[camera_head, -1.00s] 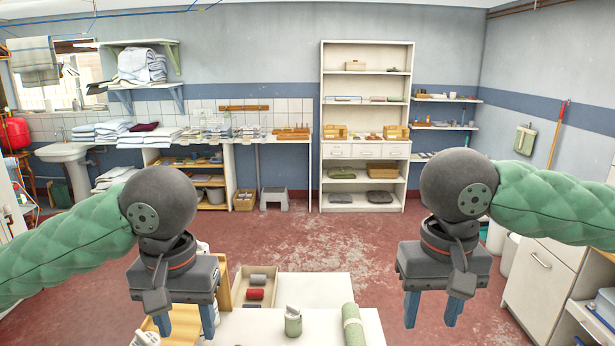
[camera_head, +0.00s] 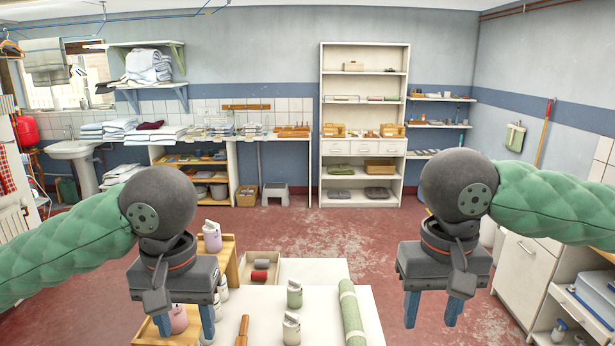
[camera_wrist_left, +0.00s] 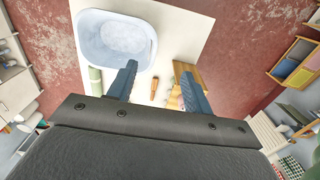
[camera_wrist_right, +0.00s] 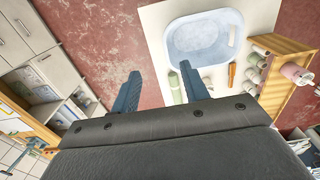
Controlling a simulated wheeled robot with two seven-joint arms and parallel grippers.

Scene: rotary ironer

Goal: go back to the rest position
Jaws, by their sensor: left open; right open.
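My left gripper (camera_head: 186,322) hangs at the left with its two blue fingers pointing down and apart. It also shows in the left wrist view (camera_wrist_left: 158,85), with nothing between the fingers. My right gripper (camera_head: 432,311) hangs at about the same height on the right, open and empty, fingers down. It also shows in the right wrist view (camera_wrist_right: 160,88). Both arms are bent in matching poses, and neither gripper is seen holding anything.
Cabinets (camera_head: 529,285) stand right; red floor (camera_head: 330,235) is clear beyond.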

